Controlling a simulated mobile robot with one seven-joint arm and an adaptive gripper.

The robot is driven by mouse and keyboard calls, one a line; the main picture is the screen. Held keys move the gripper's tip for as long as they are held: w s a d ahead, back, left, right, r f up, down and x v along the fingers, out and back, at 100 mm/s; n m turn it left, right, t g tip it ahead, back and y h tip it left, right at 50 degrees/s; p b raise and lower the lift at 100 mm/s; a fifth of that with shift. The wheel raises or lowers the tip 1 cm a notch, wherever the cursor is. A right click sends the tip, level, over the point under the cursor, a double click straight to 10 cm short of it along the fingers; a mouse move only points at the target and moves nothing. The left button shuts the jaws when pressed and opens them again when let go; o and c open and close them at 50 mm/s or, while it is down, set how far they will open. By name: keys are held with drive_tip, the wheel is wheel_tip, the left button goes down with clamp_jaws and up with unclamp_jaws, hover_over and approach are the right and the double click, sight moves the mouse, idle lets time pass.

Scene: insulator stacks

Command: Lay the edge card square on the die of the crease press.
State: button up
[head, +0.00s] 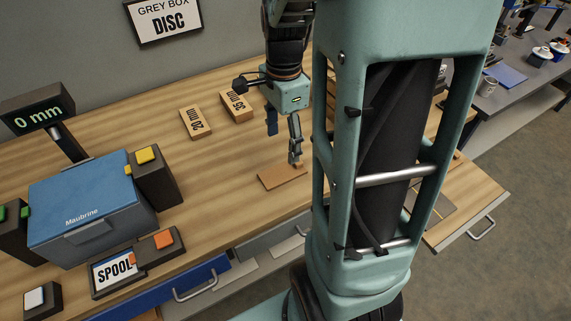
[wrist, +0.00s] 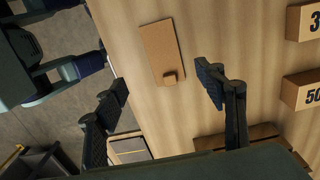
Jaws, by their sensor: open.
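A flat brown card (head: 283,177), which looks like the edge card, lies on the wooden bench. In the wrist view the card (wrist: 160,48) shows a small raised brown block at its near end. My gripper (head: 283,145) is open and empty above the card. In the wrist view the gripper's dark fingers (wrist: 162,78) stand apart on either side of the card's near end, apparently clear of it. No part is plainly marked as the crease press or its die. A blue-lidded machine (head: 85,205) labelled Maubrine stands at the left; I cannot tell whether it is the press.
Wooden blocks marked 20 mm (head: 195,123) and 35 mm (head: 236,105) lie behind the card. A 0 mm display (head: 38,117), a SPOOL sign (head: 115,270) and button boxes surround the blue machine. My arm hides the bench's right part. Bare bench lies between card and machine.

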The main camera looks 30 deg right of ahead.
sight(283, 172)
drive_tip(key=f, duration=1)
drive_tip(key=shift+w+f, duration=0.15)
drive_tip(key=shift+w, duration=0.1)
drive_tip(key=shift+c, duration=0.5)
drive_tip(key=c, duration=1)
